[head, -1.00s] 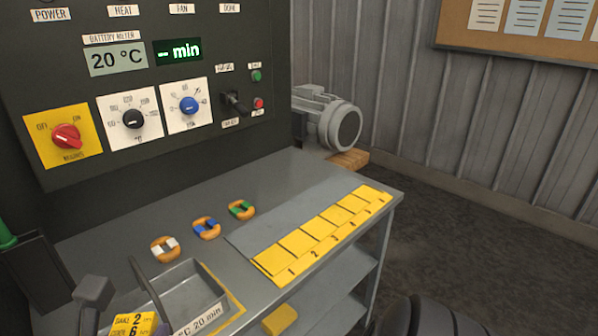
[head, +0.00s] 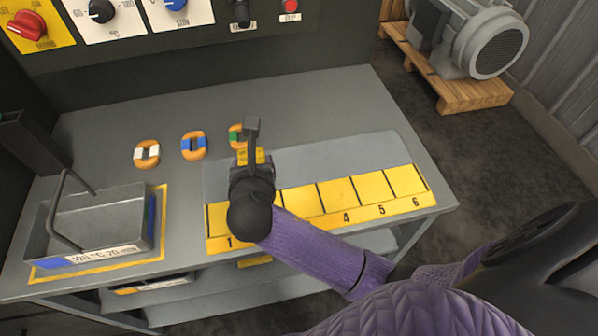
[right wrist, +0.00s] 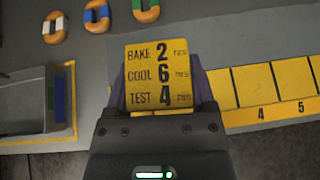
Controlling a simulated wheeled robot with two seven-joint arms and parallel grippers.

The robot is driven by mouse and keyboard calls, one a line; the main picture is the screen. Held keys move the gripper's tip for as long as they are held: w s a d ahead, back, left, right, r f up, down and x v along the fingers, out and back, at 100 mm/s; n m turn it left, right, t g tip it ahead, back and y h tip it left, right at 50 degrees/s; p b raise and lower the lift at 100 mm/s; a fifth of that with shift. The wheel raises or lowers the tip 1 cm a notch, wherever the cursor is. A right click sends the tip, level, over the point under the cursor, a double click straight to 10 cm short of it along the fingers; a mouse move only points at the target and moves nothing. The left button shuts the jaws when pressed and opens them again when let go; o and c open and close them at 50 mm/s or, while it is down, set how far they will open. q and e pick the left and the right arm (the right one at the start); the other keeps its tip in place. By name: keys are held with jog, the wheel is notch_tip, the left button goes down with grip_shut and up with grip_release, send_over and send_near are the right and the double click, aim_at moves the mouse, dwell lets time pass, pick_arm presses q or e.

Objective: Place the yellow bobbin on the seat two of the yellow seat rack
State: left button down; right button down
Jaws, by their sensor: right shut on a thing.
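My right gripper (head: 251,162) is shut on a yellow block printed with BAKE 2, COOL 6, TEST 4 (right wrist: 160,75); the block also shows in the head view (head: 251,156). No yellow bobbin can be made out. Gripper and block are above the table beside the left part of the yellow seat rack (head: 337,193). Seats 1, 4, 5 and 6 show their numbers and look empty. My gripper and arm hide most of seat two. The right wrist view shows the rack's right part (right wrist: 250,92). My left gripper is not in view.
Orange rings with white (head: 147,153), blue (head: 193,145) and green (head: 236,137) parts lie behind the rack. A metal tray (head: 100,251) with a handle stands at the left. A motor (head: 478,40) on a pallet is beyond the table. The table's back right is clear.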

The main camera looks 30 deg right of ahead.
jog(key=f, duration=0.2)
jog(key=shift+d+f+n+y, duration=0.25)
jog(key=shift+f+n+y, duration=0.15)
notch_tip(320, 180, down, 10)
jog(key=b, duration=0.5)
jog(key=shift+r+b, duration=0.2)
jog(key=shift+b, duration=0.1)
jog(key=shift+r, duration=0.25)
grip_release()
jog(key=shift+f, duration=0.15)
jog(key=shift+r+p, duration=0.25)
jog(key=shift+p, duration=0.05)
jog(key=p+v, duration=0.4)
jog(key=v, duration=0.8)
jog(key=shift+f, duration=0.25)
jog(key=shift+s, duration=0.1)
